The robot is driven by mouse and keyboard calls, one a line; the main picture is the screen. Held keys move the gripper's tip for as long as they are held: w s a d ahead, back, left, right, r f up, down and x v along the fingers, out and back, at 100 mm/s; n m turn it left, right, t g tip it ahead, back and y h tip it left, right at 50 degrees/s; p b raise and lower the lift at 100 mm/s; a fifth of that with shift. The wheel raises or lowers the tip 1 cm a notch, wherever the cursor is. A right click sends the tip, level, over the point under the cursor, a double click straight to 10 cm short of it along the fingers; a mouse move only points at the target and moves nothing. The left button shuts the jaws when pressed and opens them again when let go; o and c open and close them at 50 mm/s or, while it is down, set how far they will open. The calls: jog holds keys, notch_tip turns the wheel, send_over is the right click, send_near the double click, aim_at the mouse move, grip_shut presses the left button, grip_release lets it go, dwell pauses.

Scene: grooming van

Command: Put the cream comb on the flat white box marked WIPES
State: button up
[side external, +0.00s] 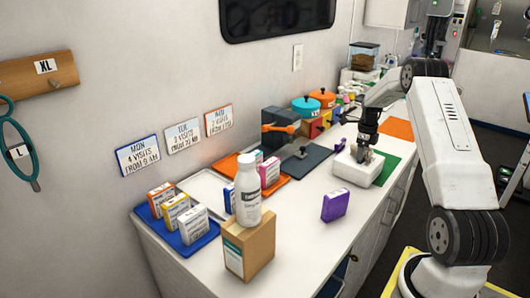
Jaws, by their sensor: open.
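A flat white box (350,171) lies on the counter, partly over a green mat; no marking on it can be read from here. My gripper (363,160) points down right over this box, with its jaws open. Its fingertips are at or just above the box's top; I cannot tell if they touch. I cannot make out the cream comb for certain. Something small may lie between or under the fingers, but it is too small and hidden to tell.
The green mat (385,172) and an orange mat (398,129) lie near the counter's right edge. A purple box (335,205) stands nearer, left of my gripper. A blue tray (190,240) holds several small boxes. White counter (300,218) is bare between.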

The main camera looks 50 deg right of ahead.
notch_tip(320, 180, up, 12)
dwell(0.6)
dwell(0.5)
jog(key=w+a+f+n+t, duration=0.1)
jog(key=w+a+n, duration=0.2)
jog(key=a+n, duration=0.8)
jog(key=w+a+f+n, duration=0.1)
jog(key=w+a+n, duration=0.45)
jog(key=a, duration=0.95)
jog(key=s+a+f+n, duration=0.2)
jog(key=s+a+n, duration=0.5)
jog(key=a+n, duration=0.2)
jog(key=s+a+f+n+t, duration=0.1)
jog(key=s+a+f+n, duration=0.1)
jog(key=s+a+n, duration=0.4)
jog(key=a+n, duration=0.4)
jog(key=a, duration=0.1)
jog(key=shift+s+f+t, duration=0.3)
jog(key=shift+s+f, duration=0.05)
jog(key=shift+s, duration=0.05)
